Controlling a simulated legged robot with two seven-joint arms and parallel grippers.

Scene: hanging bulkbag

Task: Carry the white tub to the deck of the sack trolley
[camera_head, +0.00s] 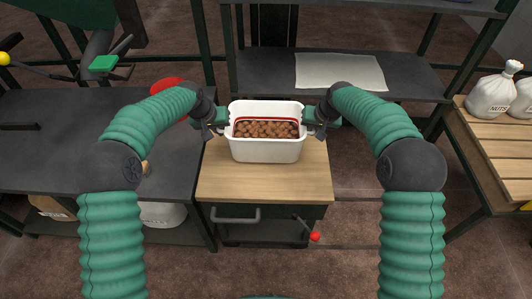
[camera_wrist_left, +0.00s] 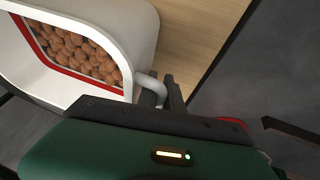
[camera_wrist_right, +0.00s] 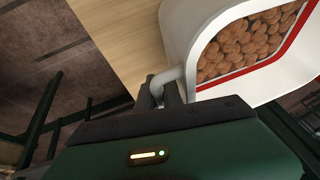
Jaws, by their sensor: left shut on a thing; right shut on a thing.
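The white tub (camera_head: 267,150) is at the middle of the head view, over the wooden top of a small cart, and is filled with brown nuts (camera_head: 266,129). A red line runs round its inside. My left gripper (camera_head: 222,123) is shut on the tub's left handle, which shows in the left wrist view (camera_wrist_left: 152,88). My right gripper (camera_head: 312,122) is shut on the right handle, which shows in the right wrist view (camera_wrist_right: 165,80). The tub looks level; I cannot tell whether its base touches the wood. I cannot clearly make out which surface is the sack trolley's deck.
The wooden cart top (camera_head: 265,186) has bare room in front of the tub. A dark bench (camera_head: 60,150) stands at left with a red round thing (camera_head: 168,86). A dark shelf with a pale sheet (camera_head: 340,71) is behind. A slatted wooden surface (camera_head: 500,150) at right bears white sacks (camera_head: 491,98).

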